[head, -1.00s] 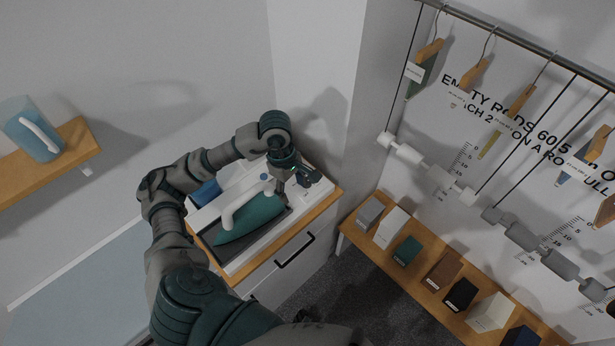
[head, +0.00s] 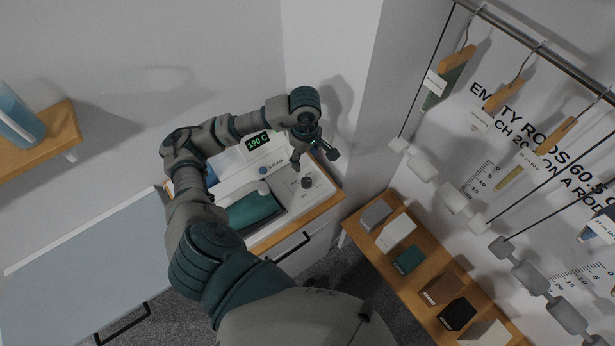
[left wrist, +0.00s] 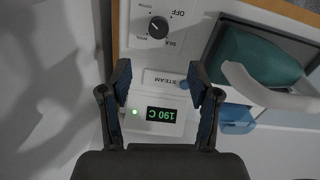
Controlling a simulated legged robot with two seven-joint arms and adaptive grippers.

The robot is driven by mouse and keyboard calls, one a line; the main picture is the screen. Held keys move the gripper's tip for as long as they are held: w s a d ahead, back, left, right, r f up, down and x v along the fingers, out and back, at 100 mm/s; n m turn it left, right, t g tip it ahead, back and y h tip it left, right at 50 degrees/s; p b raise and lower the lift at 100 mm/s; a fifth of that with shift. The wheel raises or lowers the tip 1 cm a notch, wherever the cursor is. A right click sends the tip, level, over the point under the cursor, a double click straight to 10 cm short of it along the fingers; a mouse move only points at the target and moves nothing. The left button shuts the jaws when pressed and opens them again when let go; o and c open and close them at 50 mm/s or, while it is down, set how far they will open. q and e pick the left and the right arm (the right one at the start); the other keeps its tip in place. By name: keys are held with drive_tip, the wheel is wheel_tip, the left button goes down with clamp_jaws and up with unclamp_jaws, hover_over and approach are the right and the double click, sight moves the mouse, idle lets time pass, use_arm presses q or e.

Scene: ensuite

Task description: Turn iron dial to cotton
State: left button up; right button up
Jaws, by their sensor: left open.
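The iron dial (head: 307,183) is a dark round knob on the white station panel; it also shows in the left wrist view (left wrist: 158,27), ringed by small labels including OFF. My left gripper (head: 314,160) is open and empty, above the panel and apart from the dial. My right gripper is out of view.
A low wooden bench (head: 355,222) with several coloured boxes stands right, below hanging rods and hangers. A wooden shelf (head: 55,125) with a blue jug is on the left wall. A grey-blue worktop (head: 90,265) lies left of the station. Walls close off the back.

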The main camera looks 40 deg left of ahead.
sight(306, 181)
use_arm(q)
wheel_tip(306, 181, down, 13)
drive_tip(key=shift+w+f+p, duration=0.1)
drive_tip(key=shift+w+p, duration=0.05)
drive_tip(key=shift+p, duration=0.45)
drive_tip(key=shift+c, duration=0.3)
drive_tip(key=c, duration=1.1)
drive_tip(key=m+b, duration=0.1)
drive_tip(key=b, duration=0.2)
drive_tip(key=shift+f, duration=0.25)
drive_tip(key=shift+r+m+b, duration=0.1)
drive_tip(key=shift+m+b, duration=0.2)
drive_tip(key=shift+b, duration=0.05)
drive_tip(key=shift+r, duration=0.2)
